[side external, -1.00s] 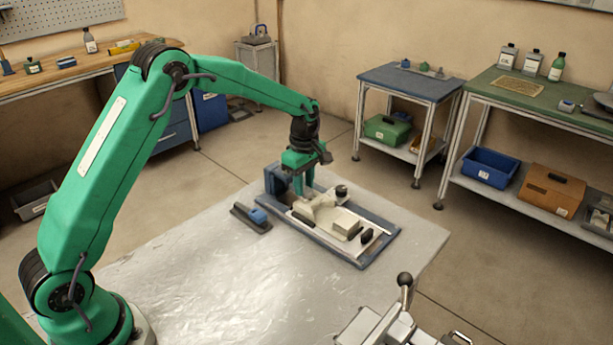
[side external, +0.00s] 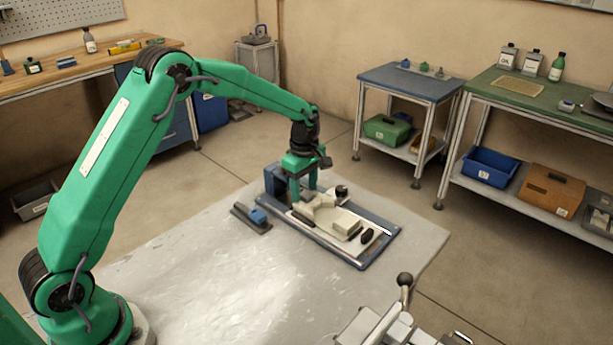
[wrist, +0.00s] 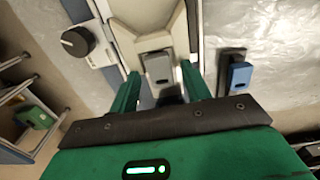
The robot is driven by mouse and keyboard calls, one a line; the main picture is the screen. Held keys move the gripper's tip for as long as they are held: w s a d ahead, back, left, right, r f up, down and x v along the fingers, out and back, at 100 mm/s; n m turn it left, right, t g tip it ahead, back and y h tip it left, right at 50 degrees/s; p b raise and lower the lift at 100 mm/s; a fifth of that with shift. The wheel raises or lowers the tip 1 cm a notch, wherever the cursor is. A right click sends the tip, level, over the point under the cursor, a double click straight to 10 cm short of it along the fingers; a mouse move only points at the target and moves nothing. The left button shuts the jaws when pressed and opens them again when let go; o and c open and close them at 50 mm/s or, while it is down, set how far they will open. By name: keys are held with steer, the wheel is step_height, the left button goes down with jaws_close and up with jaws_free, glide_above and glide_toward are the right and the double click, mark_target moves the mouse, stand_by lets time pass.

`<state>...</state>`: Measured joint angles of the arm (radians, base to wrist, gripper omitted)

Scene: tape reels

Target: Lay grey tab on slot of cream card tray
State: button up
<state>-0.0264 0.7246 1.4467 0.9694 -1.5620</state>
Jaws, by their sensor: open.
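The cream card tray (wrist: 150,18) lies between and beyond my fingers in the wrist view. It also shows as a pale shape below my gripper in the side view (side external: 322,211). A small grey tab (wrist: 157,68) rests at the near end of the cream piece, between my two green fingers. The slot is not clearly visible, so I cannot tell how the tab sits against it. My gripper (wrist: 160,85) is open, with a finger on each side of the tab and gaps beside it. In the side view my gripper (side external: 303,193) is low over the blue-framed fixture; the tab is too small to make out there.
A blue-framed fixture (side external: 381,246) holds the tray, with a black knob (wrist: 75,42) at its side. A blue block on a dark base (wrist: 238,76) stands apart from it. The silvery mat (side external: 190,260) has free room in front. A metal device (side external: 400,318) stands at the near edge.

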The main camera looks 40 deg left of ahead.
mark_target(304, 193)
steer(key=shift+r, duration=0.15)
step_height(304, 193, up, 13)
stand_by(0.7)
stand_by(0.5)
